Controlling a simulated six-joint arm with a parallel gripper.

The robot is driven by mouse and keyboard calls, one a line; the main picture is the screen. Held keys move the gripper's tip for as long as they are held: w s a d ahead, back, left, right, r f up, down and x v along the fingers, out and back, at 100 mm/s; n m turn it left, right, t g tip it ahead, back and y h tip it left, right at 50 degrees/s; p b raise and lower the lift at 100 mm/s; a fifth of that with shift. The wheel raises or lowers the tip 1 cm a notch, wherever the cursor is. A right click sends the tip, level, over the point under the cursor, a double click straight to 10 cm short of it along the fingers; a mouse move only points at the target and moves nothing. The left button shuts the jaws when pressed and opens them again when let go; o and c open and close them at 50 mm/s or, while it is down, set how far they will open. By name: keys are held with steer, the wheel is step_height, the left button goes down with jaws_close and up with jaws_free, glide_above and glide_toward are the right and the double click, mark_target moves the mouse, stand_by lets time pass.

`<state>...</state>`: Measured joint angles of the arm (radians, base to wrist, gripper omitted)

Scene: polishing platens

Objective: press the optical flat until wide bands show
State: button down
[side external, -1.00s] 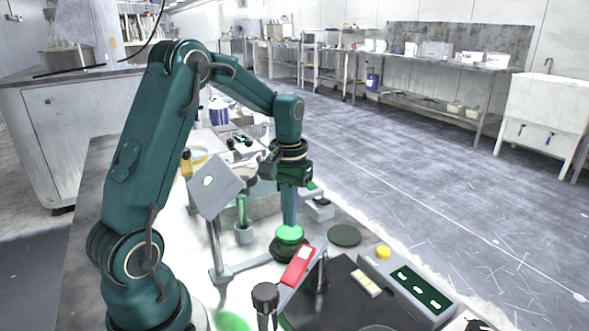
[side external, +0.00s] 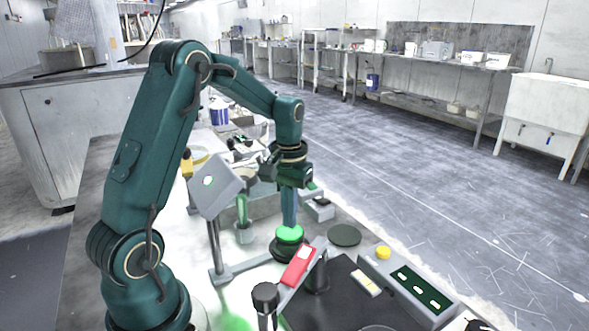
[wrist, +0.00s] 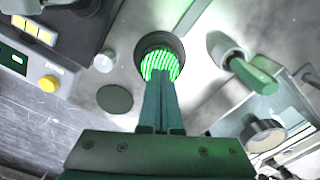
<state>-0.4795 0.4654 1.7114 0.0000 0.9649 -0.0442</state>
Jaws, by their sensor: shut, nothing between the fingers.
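The optical flat (side external: 290,233) glows green on a dark round base. In the wrist view the optical flat (wrist: 161,64) shows many narrow, closely spaced bright green bands. My gripper (side external: 289,223) points straight down with its fingers together and empty. In the wrist view the tips of my gripper (wrist: 160,80) meet the near edge of the flat and hide part of it. I cannot tell whether they press on it or only hover at its surface.
A tilted grey panel on a stand (side external: 216,187) is left of my gripper. A red piece (side external: 299,265) lies close in front of the flat. A control box with a yellow button (side external: 383,252) is at the right. A dark disc (side external: 344,235) lies flat beside the base.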

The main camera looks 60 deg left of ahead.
mark_target(290, 232)
steer(key=shift+f, duration=0.65)
stand_by(1.4)
steer(key=shift+r, duration=0.15)
steer(key=shift+r, duration=3.35)
